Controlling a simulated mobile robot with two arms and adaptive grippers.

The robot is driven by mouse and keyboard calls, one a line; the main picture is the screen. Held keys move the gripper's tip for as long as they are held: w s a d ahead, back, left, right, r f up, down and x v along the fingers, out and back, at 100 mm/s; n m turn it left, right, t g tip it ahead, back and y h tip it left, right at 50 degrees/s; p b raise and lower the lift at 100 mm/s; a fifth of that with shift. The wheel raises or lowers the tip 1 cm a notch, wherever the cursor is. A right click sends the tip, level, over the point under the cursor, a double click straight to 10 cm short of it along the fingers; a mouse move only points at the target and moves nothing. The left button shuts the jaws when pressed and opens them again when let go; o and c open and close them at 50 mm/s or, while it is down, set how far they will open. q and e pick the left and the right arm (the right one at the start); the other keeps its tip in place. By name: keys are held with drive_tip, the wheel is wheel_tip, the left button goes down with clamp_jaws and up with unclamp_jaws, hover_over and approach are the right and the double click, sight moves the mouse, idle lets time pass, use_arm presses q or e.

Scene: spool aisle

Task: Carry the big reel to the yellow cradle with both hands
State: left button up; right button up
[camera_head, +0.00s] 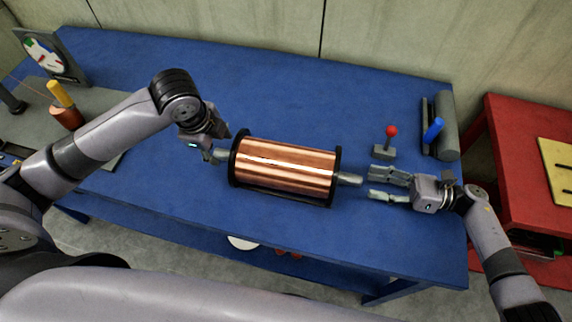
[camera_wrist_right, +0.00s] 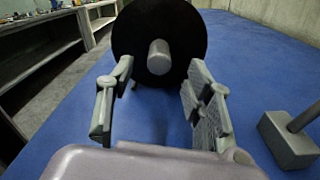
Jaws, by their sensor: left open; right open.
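The big reel (camera_head: 285,168) lies on its side on the blue table, wound with shiny copper wire between two black flanges. A grey shaft stub sticks out at each end. My left gripper (camera_head: 216,150) is open at the left stub; its fingers are partly hidden by the wrist. My right gripper (camera_head: 374,182) is open, just right of the right stub. In the right wrist view the black flange and round stub (camera_wrist_right: 159,57) show ahead, between the open fingers (camera_wrist_right: 158,95) but beyond them. A yellow slotted piece (camera_head: 556,170), perhaps the cradle, is cut off at the right edge.
The blue table (camera_head: 300,95) is clear behind the reel. A red-knobbed lever (camera_head: 384,151) and a grey cylinder with a blue handle (camera_head: 447,125) stand near my right gripper. A red table (camera_head: 510,130) stands to the right, across a gap. A small copper spool (camera_head: 66,117) is at left.

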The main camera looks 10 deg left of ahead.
sight(223, 151)
use_arm(q)
drive_tip(key=x, duration=0.7)
use_arm(e)
drive_tip(key=a, duration=0.7)
use_arm(q)
drive_tip(key=shift+c, duration=0.2)
use_arm(e)
drive_tip(key=shift+c, duration=0.2)
use_arm(q)
clamp_jaws()
use_arm(e)
clamp_jaws()
use_arm(q)
drive_tip(key=shift+w+r, duration=0.2)
drive_tip(key=shift+r, duration=0.1)
use_arm(e)
drive_tip(key=shift+w+r, duration=0.2)
drive_tip(key=shift+r, duration=0.15)
